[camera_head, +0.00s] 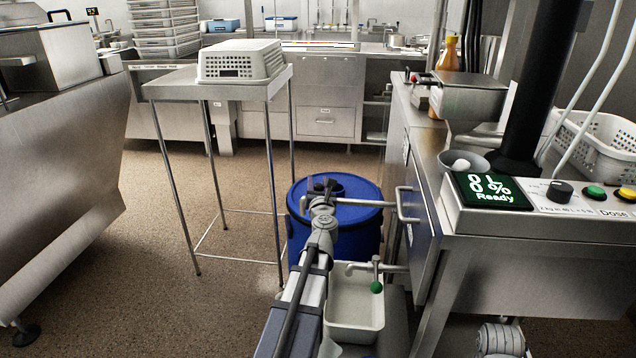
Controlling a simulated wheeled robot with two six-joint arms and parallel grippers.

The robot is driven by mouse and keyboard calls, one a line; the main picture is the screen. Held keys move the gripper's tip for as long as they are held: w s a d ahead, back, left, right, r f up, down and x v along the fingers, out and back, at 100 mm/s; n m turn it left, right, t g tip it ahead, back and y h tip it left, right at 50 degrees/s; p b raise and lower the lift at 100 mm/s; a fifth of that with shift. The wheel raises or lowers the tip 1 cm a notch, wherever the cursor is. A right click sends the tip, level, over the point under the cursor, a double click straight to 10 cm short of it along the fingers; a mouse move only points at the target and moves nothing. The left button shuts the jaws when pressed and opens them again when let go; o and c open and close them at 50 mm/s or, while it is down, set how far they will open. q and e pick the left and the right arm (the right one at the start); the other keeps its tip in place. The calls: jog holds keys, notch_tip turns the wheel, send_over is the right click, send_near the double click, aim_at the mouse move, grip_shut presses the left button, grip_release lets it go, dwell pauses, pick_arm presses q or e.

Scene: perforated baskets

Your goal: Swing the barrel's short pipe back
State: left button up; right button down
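The blue barrel (362,222) stands on the floor at the middle, beside the steel counter. A short grey pipe (362,203) runs level from above the barrel lid to the right, towards the counter front. My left arm comes in from the bottom and covers part of the barrel. My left gripper (322,187) is over the barrel lid, at the pipe's left end. Its dark fingers are small here, and I cannot tell whether they touch or grip the pipe. My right gripper is not in view.
A white tub (355,325) sits below a tap with a green knob (376,287), in front of the barrel. A steel table (180,82) with an upturned white basket (240,62) stands behind left. A control panel (545,200) reads "Ready" at right. The left floor is clear.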

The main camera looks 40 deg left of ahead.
pick_arm(q)
jog(key=o, duration=0.4)
jog(key=shift+s, duration=0.1)
jog(key=v, duration=0.8)
dwell(0.4)
